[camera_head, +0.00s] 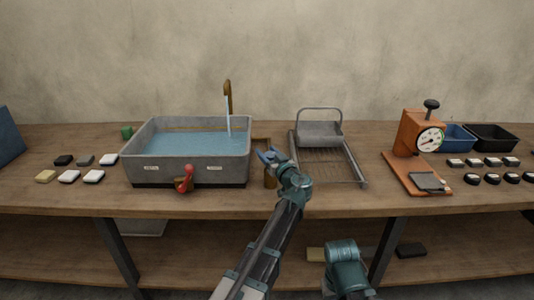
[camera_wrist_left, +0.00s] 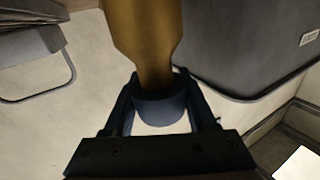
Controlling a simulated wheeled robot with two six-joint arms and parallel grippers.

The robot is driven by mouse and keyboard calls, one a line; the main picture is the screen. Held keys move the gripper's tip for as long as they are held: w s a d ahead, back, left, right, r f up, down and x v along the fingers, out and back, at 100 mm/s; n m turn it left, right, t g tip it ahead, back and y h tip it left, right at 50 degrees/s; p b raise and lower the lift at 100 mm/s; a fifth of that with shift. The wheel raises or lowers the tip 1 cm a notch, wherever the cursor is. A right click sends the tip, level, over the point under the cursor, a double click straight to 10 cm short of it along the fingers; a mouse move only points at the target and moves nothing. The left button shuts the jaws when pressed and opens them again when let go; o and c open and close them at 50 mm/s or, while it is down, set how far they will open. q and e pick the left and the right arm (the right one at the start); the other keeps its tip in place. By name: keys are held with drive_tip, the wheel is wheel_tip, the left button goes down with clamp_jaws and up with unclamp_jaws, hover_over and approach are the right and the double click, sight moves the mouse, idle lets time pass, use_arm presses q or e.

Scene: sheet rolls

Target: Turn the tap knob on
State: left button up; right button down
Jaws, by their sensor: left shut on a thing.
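A brass tap spout (camera_head: 228,92) stands behind the grey basin (camera_head: 200,168), and a stream of water (camera_head: 229,118) falls from it. My left gripper (camera_head: 268,156) is just right of the basin at a brass fitting (camera_head: 270,180). In the left wrist view the gripper (camera_wrist_left: 159,92) is shut on a dark blue knob (camera_wrist_left: 160,108) at the end of the brass body (camera_wrist_left: 146,35). A red knob (camera_head: 185,178) sits on the basin's front, apart from the gripper. My right gripper is out of view.
An orange gauge press (camera_head: 418,135) and blue and black bins (camera_head: 490,135) are farther right. Several small blocks lie left of the basin. The bench front between rack and press is clear.

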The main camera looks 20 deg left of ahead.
use_arm(q)
drive_tip(key=m+t+h, duration=0.2)
drive_tip(key=h, duration=0.1)
drive_tip(key=m+t+h, duration=0.1)
drive_tip(key=h, duration=0.1)
drive_tip(key=shift+w+d+m, duration=0.1)
drive_tip(key=shift+d+m, duration=0.2)
drive_tip(key=shift+w+d+m+t+h, duration=0.1)
drive_tip(key=shift+d+m+t+h, duration=0.15)
drive_tip(key=shift+m+h, duration=0.5)
drive_tip(key=shift+w+d+m+t+h, duration=0.1)
drive_tip(key=shift+m+t+h, duration=0.3)
drive_tip(key=shift+h, duration=0.6)
drive_tip(key=shift+w+d+m+t+h, duration=0.1)
drive_tip(key=shift+d+m+t+h, duration=0.1)
drive_tip(key=shift+m+h, duration=0.55)
drive_tip(key=shift+h, duration=0.4)
drive_tip(key=o, duration=1.4)
drive_tip(key=shift+c, duration=0.2)
